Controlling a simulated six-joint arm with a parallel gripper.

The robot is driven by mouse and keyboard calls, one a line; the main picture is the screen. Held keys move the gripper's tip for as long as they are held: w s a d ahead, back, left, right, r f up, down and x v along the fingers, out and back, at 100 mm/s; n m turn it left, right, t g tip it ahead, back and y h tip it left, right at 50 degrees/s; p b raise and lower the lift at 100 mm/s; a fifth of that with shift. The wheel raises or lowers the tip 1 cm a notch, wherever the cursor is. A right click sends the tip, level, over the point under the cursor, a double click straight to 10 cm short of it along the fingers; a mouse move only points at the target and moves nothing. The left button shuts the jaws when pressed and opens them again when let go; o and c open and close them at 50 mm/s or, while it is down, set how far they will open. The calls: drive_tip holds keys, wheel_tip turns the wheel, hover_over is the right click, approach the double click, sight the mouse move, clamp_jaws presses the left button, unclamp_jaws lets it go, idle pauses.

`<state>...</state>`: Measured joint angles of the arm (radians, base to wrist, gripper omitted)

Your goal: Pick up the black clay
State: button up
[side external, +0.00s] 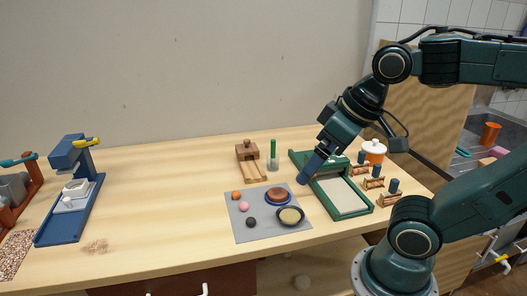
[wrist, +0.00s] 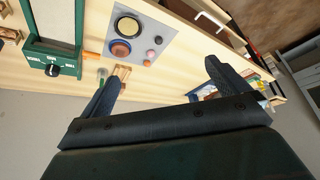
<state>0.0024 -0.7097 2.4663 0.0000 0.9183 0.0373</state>
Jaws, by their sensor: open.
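The black clay (side external: 251,222) is a small dark ball on the grey mat (side external: 233,232), at its front left beside the pink ball. In the wrist view the black clay (wrist: 158,40) is at the right of the mat. My gripper (side external: 303,181) points down above the left edge of the green tray, to the right of the mat and apart from the clay. In the wrist view my gripper (wrist: 163,80) has its fingers wide apart with nothing between them.
The mat also holds a pink ball (side external: 244,206), an orange ball (side external: 236,195), a brown-topped bowl (side external: 278,197) and a cream-filled bowl (side external: 290,216). A green tray (side external: 358,211) stands to the right. A wooden block (side external: 247,147) stands behind.

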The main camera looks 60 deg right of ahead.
drive_tip(key=shift+s+f, duration=0.25)
drive_tip(key=shift+s, duration=0.1)
drive_tip(key=c, duration=1.2)
drive_tip(key=shift+o, duration=0.2)
drive_tip(key=shift+w, duration=0.1)
drive_tip(key=w+d+f+m+g, duration=0.1)
drive_tip(key=w+f+m, duration=0.3)
drive_tip(key=w, duration=0.4)
drive_tip(key=w+f+m+g, duration=0.4)
drive_tip(key=w+f, duration=0.1)
drive_tip(key=w, duration=0.4)
drive_tip(key=shift+w+d, duration=0.2)
drive_tip(key=shift+d, duration=0.2)
